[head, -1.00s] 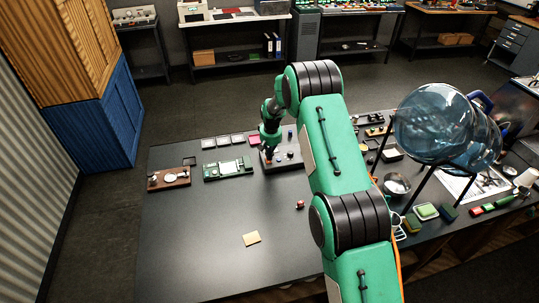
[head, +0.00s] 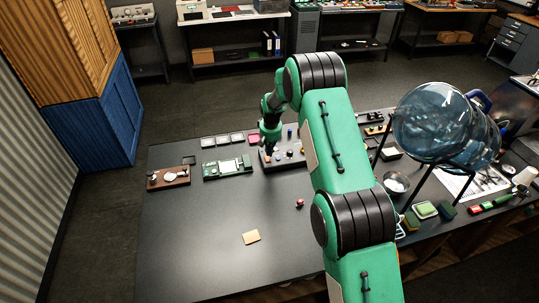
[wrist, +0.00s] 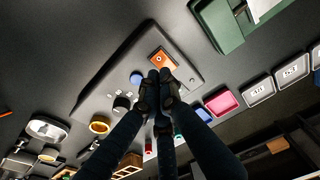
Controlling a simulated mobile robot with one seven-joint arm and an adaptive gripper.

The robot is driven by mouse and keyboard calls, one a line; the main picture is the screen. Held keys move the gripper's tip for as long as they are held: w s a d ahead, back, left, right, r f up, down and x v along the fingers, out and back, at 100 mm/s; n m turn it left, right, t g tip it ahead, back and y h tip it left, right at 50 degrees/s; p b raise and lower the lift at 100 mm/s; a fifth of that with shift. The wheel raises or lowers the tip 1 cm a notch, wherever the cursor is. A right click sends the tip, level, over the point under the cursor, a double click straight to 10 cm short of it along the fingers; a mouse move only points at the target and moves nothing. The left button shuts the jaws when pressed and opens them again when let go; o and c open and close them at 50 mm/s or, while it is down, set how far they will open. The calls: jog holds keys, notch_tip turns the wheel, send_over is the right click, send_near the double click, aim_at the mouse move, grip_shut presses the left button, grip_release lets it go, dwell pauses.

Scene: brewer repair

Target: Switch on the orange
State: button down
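A dark grey control panel (wrist: 130,60) lies on the black table in the wrist view and in the head view (head: 295,157). In the head view my gripper (head: 270,150) is low over the panel's left end.
A green board (head: 228,167) and a brown board (head: 168,177) lie left of the panel. A pink tray (wrist: 221,102) is close by. The table's front middle is clear apart from small pieces.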

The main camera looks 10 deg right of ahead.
notch_tip(320, 180, up, 11)
jog(key=s+b, duration=0.1)
jog(key=shift+s, duration=0.15)
jog(key=shift+r, duration=0.15)
dwell(0.4)
jog(key=shift+w+r, duration=0.25)
jog(key=shift+w, duration=0.4)
jog(key=p, duration=0.2)
send_near(270, 161)
jog(key=w+f, duration=0.1)
jog(key=f, duration=0.1)
jog(key=w+f, duration=0.1)
jog(key=f, duration=0.1)
jog(key=w+f, duration=0.2)
jog(key=shift+d+f, duration=0.1)
jog(key=shift+f, duration=0.1)
dwell(0.6)
